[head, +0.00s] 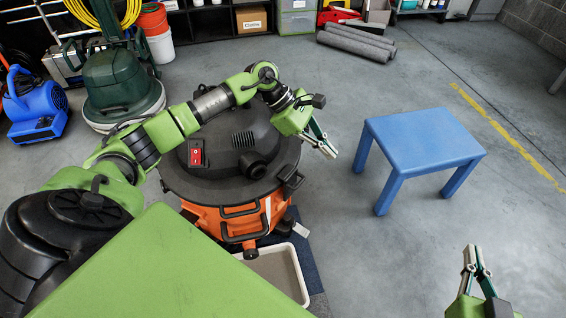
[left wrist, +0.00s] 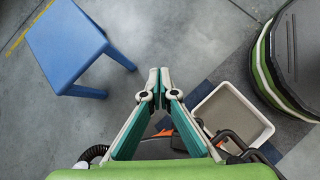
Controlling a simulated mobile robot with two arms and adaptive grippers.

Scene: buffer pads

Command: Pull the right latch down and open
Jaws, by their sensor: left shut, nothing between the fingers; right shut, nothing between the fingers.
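An orange drum (head: 236,225) with a black lid (head: 215,178) stands in the middle of the head view. Its right latch (head: 290,183), black, sits at the lid's right edge; I cannot make out whether it is fastened. My left gripper (head: 331,153) is shut and empty, above and to the right of the latch, apart from it. In the left wrist view the left gripper (left wrist: 159,73) has its tips together. Black and orange parts of the drum show behind its fingers, partly hidden. My right gripper (head: 474,249) is shut and empty at the lower right, away from the drum.
A blue table (head: 425,138) stands right of the drum. A pale bin (head: 277,272) stands on a dark mat at the drum's foot. A green floor machine (head: 120,78) and a blue blower (head: 36,105) stand at the left. Floor around the table is clear.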

